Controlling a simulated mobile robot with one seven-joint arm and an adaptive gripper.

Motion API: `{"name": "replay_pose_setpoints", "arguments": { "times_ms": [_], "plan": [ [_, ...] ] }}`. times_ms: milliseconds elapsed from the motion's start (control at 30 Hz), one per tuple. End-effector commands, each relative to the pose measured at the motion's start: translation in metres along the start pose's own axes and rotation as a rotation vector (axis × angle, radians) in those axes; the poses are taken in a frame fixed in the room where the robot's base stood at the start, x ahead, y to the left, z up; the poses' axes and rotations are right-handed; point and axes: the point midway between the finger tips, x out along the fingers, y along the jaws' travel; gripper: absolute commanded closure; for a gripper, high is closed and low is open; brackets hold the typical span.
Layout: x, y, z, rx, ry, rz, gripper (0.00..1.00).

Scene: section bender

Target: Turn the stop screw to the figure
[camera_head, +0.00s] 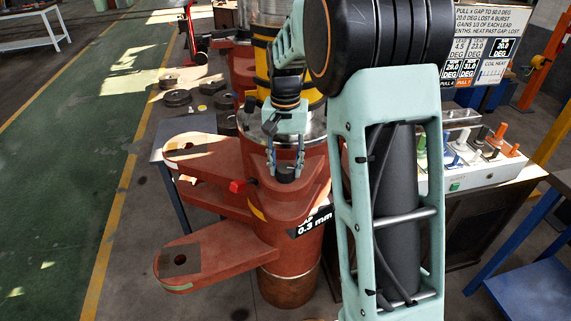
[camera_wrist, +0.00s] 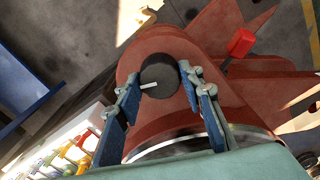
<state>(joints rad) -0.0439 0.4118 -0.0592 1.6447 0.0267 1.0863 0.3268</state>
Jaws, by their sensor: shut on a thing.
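The stop screw, a black round knob (camera_wrist: 158,72) with a white pointer line, sits on top of a red-brown lug of the bender (camera_wrist: 150,50). In the head view the knob (camera_head: 286,177) shows small and dark between my fingertips. My gripper (camera_head: 285,165) comes down from above and is shut on the knob; in the wrist view the fingers (camera_wrist: 165,82) stand at both sides of it. A black label reading "GAP 0.3 mm" (camera_head: 314,224) is on the bender's front. A sign (camera_head: 482,45) at upper right carries figures in degrees, partly too small to read surely.
Two red-brown arms (camera_head: 225,257) of the bender reach left, with a small red block (camera_head: 237,186) near the upper one. A control box (camera_head: 475,160) with coloured levers stands at right. A blue table (camera_head: 535,290) is at lower right. Green floor (camera_head: 60,200) at left is clear.

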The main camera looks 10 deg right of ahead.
Motion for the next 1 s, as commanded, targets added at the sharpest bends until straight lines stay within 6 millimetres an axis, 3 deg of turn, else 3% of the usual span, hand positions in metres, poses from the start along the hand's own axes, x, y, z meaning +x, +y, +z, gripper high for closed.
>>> {"name": "replay_pose_setpoints", "arguments": {
  "times_ms": [600, 1000],
  "plan": [
    [-0.0013, 0.0003, -0.0006, -0.571, 0.002, -0.001, 0.89],
    [-0.0012, -0.0003, -0.0008, -0.811, 0.003, 0.000, 0.89]
  ]
}}
